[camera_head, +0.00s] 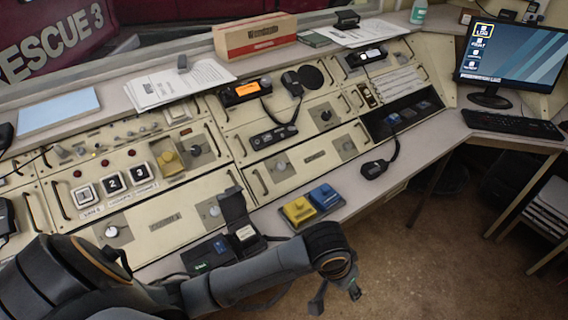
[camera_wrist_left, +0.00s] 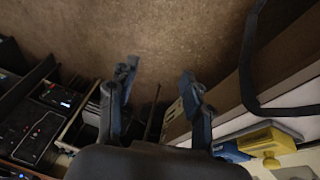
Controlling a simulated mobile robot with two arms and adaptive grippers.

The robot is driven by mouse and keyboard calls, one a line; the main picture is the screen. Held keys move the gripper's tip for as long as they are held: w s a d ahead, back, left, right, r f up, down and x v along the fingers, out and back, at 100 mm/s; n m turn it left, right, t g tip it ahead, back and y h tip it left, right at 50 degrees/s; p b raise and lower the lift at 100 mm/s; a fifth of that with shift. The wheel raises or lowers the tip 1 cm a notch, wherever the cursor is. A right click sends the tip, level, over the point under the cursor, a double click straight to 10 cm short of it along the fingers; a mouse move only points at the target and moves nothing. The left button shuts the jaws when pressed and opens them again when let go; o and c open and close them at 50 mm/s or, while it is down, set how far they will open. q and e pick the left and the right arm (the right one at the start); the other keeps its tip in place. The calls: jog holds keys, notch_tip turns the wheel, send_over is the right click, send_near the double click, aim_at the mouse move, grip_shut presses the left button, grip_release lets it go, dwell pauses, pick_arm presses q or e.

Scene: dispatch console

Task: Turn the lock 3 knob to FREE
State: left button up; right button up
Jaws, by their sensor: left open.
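The cream console panels carry several round grey knobs, among them one at the lower left (camera_head: 112,231), one at the lower middle (camera_head: 214,211) and one further right (camera_head: 281,165). Three square buttons (camera_head: 112,184) stand in a row at the left, the last marked 3. The small labels are too blurred to tell which knob is lock 3, or its setting. My left gripper (camera_head: 337,294) hangs beyond the console's front edge, over the floor, apart from every knob. In the left wrist view its fingers (camera_wrist_left: 158,78) are spread and empty. My right gripper is not in view.
A yellow box (camera_head: 298,209) and a blue box (camera_head: 322,196) sit on the front ledge near my left wrist. A corded handset (camera_head: 375,168) lies to their right. A monitor (camera_head: 510,58) and keyboard (camera_head: 512,123) stand at right. The brown floor (camera_head: 440,250) is open.

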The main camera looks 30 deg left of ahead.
pick_arm(q)
jog(key=w+a+r+n+y, duration=0.1)
jog(key=w+a+r+y, duration=0.2)
jog(key=w, duration=0.5)
jog(key=n+g+y, duration=0.2)
jog(key=n+y, duration=0.3)
jog(key=n, duration=0.4)
send_near(282, 165)
jog(key=x, duration=0.8)
jog(key=shift+a+f+p, duration=0.1)
jog(key=shift+f+p, duration=0.15)
jog(key=shift+p, duration=0.05)
